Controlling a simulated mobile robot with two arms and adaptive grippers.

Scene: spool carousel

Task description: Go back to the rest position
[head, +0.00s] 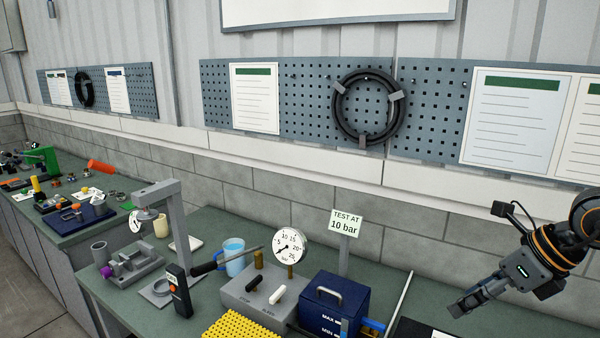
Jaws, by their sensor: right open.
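My right gripper (466,305) comes in from the right in the head view. It is open and empty, held over the right part of the green bench (215,245), apart from the things on it. My left gripper is not in the head view. No carousel or spool can be made out in this view.
On the bench stand a blue tank (325,300), a grey valve block (255,295) with a pressure gauge (290,246), a "TEST AT 10 bar" sign (346,223), a light blue mug (233,257), a black handheld meter (179,290) and a yellow mat (240,326). Pegboards (310,125) line the wall.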

